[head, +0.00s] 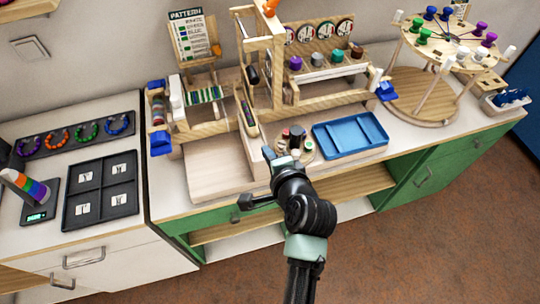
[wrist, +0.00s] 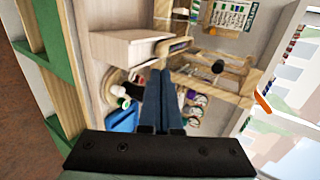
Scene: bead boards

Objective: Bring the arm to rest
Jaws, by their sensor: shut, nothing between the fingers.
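My gripper (wrist: 162,88) is shut and empty; its two dark fingers lie together in the wrist view. My arm reaches up from the bottom of the head view. The fingertips partly overlap the round board in the picture, and I cannot tell how far apart they are.
A blue tray (head: 350,133) lies right of my gripper. A wooden frame (head: 262,75) and a PATTERN board (head: 192,40) stand behind. A round peg stand (head: 425,100) is at the right. A black four-square tray (head: 72,212) and a scale (head: 38,212) are at the left. Bare wooden board (head: 215,170) lies left of my gripper.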

